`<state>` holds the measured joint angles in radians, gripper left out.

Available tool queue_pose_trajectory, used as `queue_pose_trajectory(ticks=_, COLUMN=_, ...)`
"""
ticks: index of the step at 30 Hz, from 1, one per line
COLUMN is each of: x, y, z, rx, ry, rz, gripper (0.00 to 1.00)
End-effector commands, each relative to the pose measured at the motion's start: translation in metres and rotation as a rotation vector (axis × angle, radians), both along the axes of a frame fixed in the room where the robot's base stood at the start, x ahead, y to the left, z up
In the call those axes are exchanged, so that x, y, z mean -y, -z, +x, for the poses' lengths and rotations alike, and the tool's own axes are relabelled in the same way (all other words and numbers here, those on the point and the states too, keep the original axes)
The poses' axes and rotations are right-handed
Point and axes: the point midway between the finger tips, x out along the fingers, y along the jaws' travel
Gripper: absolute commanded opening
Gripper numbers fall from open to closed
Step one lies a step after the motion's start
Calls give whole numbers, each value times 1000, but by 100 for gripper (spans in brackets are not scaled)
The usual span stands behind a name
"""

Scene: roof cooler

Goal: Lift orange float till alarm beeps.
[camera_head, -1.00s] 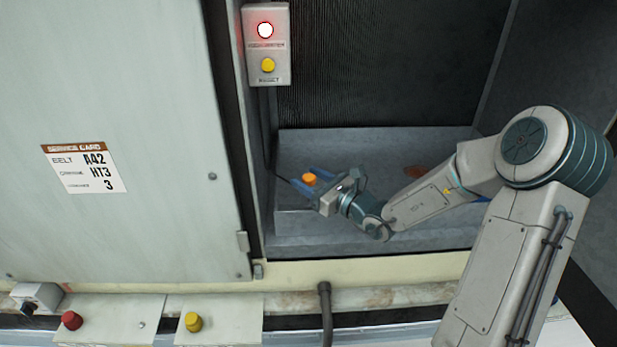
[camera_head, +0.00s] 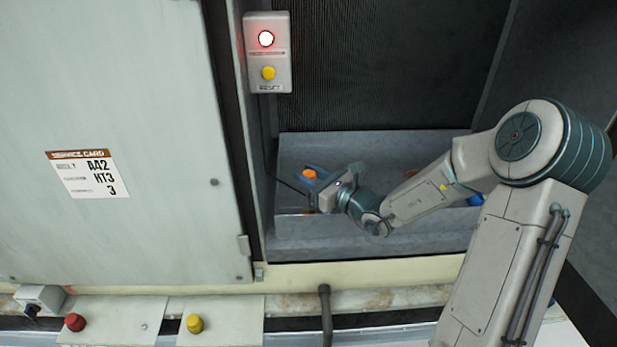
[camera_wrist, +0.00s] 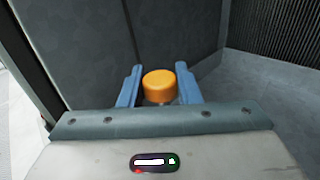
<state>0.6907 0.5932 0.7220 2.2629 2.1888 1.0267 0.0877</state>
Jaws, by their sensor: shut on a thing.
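The orange float (camera_head: 309,175) is a small round cap inside the grey sump at the left. In the wrist view the float (camera_wrist: 159,85) sits between the two blue fingers of my gripper (camera_wrist: 160,92). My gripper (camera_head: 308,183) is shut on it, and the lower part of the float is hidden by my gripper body. The alarm box (camera_head: 268,80) on the left frame has a lit white lamp with a red glow (camera_head: 266,39) and a yellow reset button (camera_head: 269,73).
The sump tray (camera_head: 340,237) has a raised front wall below my arm. A rusty orange patch and a blue thing (camera_head: 475,200) show at its right, partly behind my arm. A grey door (camera_head: 130,230) with a service card stands left. Red (camera_head: 75,322) and yellow (camera_head: 194,323) knobs are below.

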Motion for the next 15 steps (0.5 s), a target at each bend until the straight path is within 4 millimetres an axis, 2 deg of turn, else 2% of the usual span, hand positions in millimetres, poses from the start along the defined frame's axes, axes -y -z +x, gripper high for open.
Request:
queue_pose_trajectory(ticks=4, x=0, y=2, z=0, rx=-1, ry=0, rz=-1, gripper=0)
queue_pose_trajectory(ticks=5, x=0, y=2, z=0, rx=-1, ry=0, rz=-1, gripper=33)
queue_pose_trajectory(ticks=6, x=0, y=2, z=0, rx=-1, ry=0, rz=-1, gripper=44)
queue_pose_trajectory(ticks=7, x=0, y=2, z=0, rx=-1, ry=0, rz=-1, gripper=51)
queue_pose_trajectory(ticks=15, x=0, y=2, z=0, rx=0, ry=0, rz=0, gripper=51)
